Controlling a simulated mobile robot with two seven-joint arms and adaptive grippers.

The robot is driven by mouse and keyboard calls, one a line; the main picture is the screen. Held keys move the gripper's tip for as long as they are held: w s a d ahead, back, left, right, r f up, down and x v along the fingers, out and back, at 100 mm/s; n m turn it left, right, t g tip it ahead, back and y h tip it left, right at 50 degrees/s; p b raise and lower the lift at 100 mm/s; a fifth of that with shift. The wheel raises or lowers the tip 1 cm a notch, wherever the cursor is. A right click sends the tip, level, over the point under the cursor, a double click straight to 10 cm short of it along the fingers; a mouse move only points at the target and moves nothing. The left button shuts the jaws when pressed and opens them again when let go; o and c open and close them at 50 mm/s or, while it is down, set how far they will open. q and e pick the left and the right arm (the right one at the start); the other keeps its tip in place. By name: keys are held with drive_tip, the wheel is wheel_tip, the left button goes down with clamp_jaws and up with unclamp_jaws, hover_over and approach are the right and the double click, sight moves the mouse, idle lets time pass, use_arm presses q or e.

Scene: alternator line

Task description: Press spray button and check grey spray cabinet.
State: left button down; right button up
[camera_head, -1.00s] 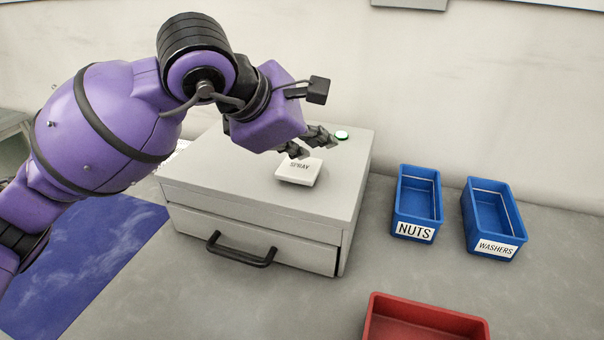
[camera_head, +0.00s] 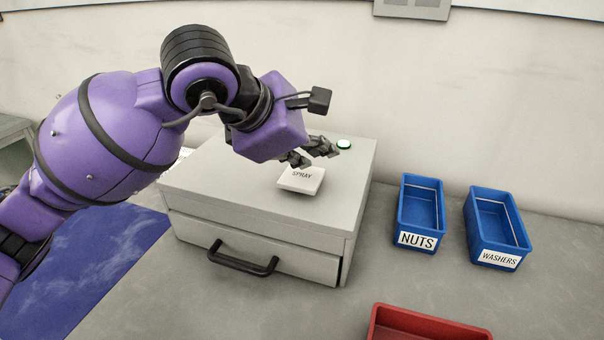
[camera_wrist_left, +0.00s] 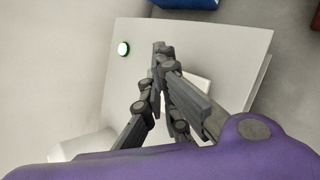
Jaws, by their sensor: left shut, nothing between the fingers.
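The grey spray cabinet (camera_head: 250,227) stands on the bench near the back wall. Its front drawer has a black handle (camera_head: 242,260) and looks shut or nearly so. A white button labelled SPRAY (camera_head: 301,181) sits on the cabinet top, and a green-lit round lamp (camera_head: 344,144) is behind it to the right. My left gripper (camera_head: 318,153) is shut and empty above the cabinet top, just behind the button in the picture. In the left wrist view its fingers (camera_wrist_left: 160,75) partly cover the button (camera_wrist_left: 196,84); the green lamp (camera_wrist_left: 123,48) shows clear. My right gripper is not in view.
Blue bins labelled NUTS (camera_head: 418,239) and WASHERS (camera_head: 499,259) stand right of the cabinet. A red bin (camera_head: 430,327) is at the lower right edge. A blue mat (camera_head: 85,262) lies at the left.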

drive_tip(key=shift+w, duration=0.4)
use_arm(q)
drive_tip(key=shift+f, duration=0.25)
drive_tip(key=shift+f+b, duration=0.25)
drive_tip(key=shift+b, duration=0.05)
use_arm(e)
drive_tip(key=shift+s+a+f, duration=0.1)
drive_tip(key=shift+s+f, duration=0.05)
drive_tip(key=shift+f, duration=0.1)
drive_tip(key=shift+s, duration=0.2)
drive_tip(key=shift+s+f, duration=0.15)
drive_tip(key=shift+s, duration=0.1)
